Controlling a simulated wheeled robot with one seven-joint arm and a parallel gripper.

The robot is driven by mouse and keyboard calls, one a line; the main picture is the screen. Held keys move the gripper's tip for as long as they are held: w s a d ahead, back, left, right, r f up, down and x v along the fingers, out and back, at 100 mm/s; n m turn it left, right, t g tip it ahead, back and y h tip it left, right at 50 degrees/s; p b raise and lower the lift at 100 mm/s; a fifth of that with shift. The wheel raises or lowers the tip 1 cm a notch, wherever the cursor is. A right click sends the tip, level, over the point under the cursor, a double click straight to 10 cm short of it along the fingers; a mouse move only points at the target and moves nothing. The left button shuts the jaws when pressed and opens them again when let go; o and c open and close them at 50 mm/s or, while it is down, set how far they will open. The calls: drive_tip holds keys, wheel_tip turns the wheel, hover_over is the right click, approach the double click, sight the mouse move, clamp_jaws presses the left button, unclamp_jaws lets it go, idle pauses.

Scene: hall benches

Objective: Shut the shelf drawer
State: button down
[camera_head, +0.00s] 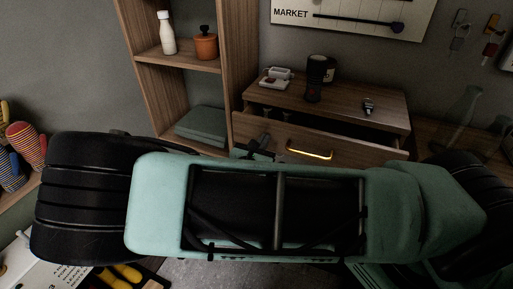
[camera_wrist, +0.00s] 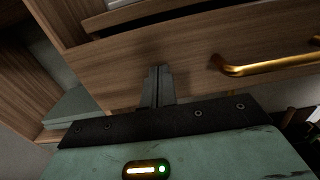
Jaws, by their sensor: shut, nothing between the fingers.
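The wooden shelf drawer (camera_head: 352,154) stands partly open under the cabinet top, with a dark gap above its front. Its brass handle (camera_head: 310,154) is in the middle of the front. In the wrist view the drawer front (camera_wrist: 190,48) fills the upper part and the handle (camera_wrist: 268,66) is at the right. My gripper (camera_wrist: 159,70) is shut and empty, its fingertips at the drawer front, left of the handle. I cannot tell whether they touch it. In the head view my gripper (camera_head: 262,142) is small, near the left part of the front, and my arm hides the area below.
The cabinet top (camera_head: 345,100) carries a dark cup (camera_head: 314,78), a white item (camera_head: 277,75) and a small metal object (camera_head: 368,106). An open shelf (camera_head: 180,62) at the left holds a white bottle (camera_head: 167,33), an orange pot (camera_head: 205,44) and a grey-green box (camera_head: 203,124).

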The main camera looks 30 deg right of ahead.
drive_tip(key=p+x, duration=0.1)
drive_tip(key=x, duration=0.5)
drive_tip(key=shift+w+d+r+p, duration=0.1)
drive_tip(key=shift+w+d+p, duration=0.1)
drive_tip(key=shift+d+p, duration=0.15)
drive_tip(key=shift+w+d, duration=0.25)
drive_tip(key=shift+r, duration=0.1)
